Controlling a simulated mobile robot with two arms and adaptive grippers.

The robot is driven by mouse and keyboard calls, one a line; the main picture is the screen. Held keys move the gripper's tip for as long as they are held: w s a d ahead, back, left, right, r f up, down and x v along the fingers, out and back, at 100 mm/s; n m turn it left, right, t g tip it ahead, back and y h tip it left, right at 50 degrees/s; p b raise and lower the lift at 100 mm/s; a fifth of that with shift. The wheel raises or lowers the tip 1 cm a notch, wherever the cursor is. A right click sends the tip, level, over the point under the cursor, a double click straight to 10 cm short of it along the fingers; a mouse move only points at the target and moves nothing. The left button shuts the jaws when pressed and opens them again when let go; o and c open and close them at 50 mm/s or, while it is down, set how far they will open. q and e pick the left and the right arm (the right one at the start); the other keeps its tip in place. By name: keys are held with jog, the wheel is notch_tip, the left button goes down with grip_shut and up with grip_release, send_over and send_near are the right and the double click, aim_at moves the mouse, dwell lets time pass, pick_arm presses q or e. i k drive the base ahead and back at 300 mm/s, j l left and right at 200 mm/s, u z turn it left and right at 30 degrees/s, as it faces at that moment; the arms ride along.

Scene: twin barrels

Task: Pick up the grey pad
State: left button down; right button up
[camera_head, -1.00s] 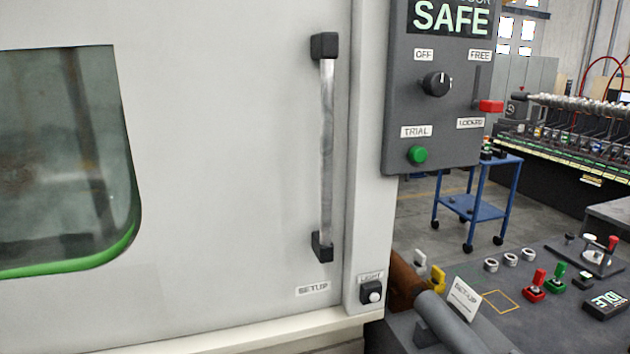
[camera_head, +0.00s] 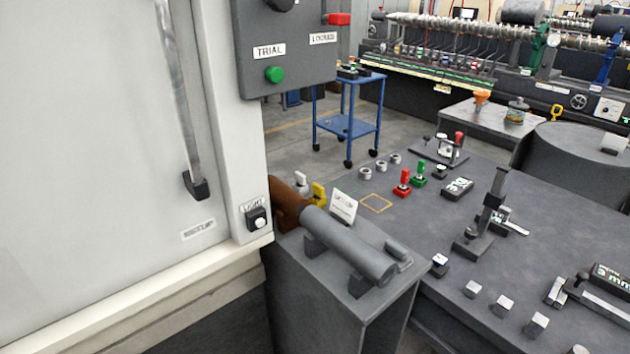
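Which thing is the grey pad I cannot tell for certain. A small grey rounded piece (camera_head: 397,251) lies on the near bench beside a long grey cylinder (camera_head: 350,245) with a brown end. Neither of my grippers is in view.
A white cabinet with a door handle (camera_head: 182,110) and a grey control panel (camera_head: 290,50) fills the left. The dark table (camera_head: 400,225) carries a stand (camera_head: 490,215), red and green switches and gauges. A blue trolley (camera_head: 350,125) stands behind on open floor.

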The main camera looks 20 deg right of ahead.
aim_at(395, 252)
jog(key=z, duration=1.2)
jog(key=u, duration=2.15)
jog(key=z, duration=2.15)
jog(key=i+l+u, duration=0.15)
jog(key=l+u, duration=0.15)
